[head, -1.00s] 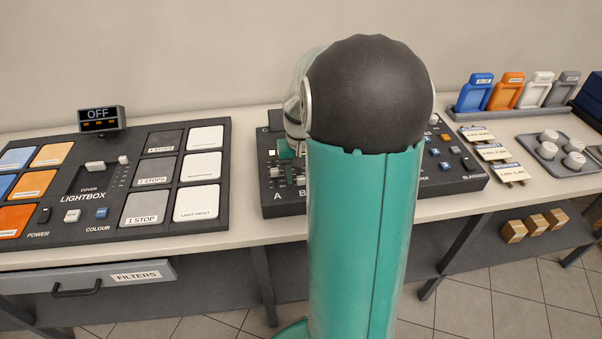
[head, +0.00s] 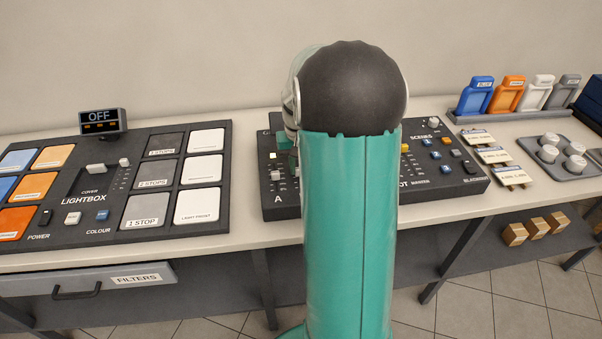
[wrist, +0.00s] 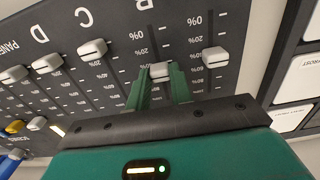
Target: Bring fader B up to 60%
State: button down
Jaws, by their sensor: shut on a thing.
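In the wrist view the fader panel appears upside down, with 0% at the top of the scales. Fader B's pale cap (wrist: 160,71) sits between the two green fingertips of my gripper (wrist: 160,77), which is shut on it. The lower part of B's scale is hidden by the fingers, so I cannot read its exact value. Fader A's white cap (wrist: 215,57) stands apart to the right. In the head view the console (head: 285,208) is partly hidden behind my arm, and fader B is hidden.
Fader C's cap (wrist: 92,48) and fader D's cap (wrist: 47,63) lie left of B. In the head view the lightbox panel (head: 120,240) is left of the console. A tray of pale knobs (head: 575,165) and filter holders (head: 510,95) stand to the right.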

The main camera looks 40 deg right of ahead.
jog(key=shift+w+d, duration=0.2)
jog(key=shift+w, duration=0.15)
jog(key=c, duration=1.2)
grip_release()
jog(key=shift+c, duration=0.2)
notch_tip(320, 180, up, 14)
jog(key=shift+a, duration=0.15)
